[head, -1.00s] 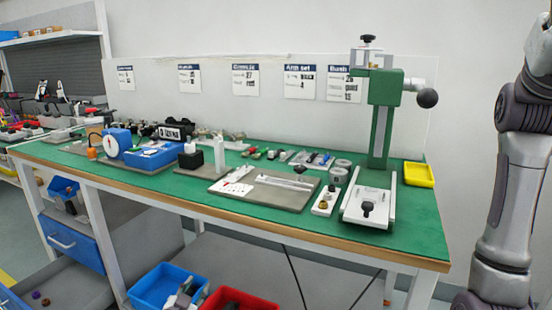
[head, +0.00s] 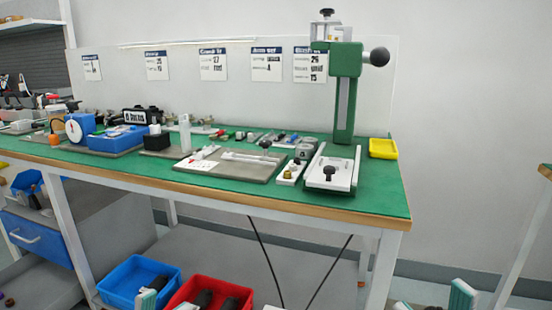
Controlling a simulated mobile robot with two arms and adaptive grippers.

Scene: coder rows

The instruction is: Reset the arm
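Only the tips of my grippers show, at the bottom edge of the head view. My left gripper (head: 166,303) has two pale fingertips, one with a teal pad, in front of the blue and red bins, with a gap between them. My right gripper (head: 433,302) has two fingertips set wide apart, low over the floor right of the bench leg. Nothing shows between either pair. Both wrists and arms are below the picture. The green press (head: 345,95) stands upright at the bench's right end, its black-knobbed lever (head: 378,57) pointing right. Neither gripper touches it.
The green-topped bench (head: 385,198) carries a grey plate, a blue fixture (head: 117,140) and a yellow tray (head: 383,148). A blue bin (head: 150,272) and a red bin (head: 235,288) stand below. Another table edge (head: 545,171) is at right.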

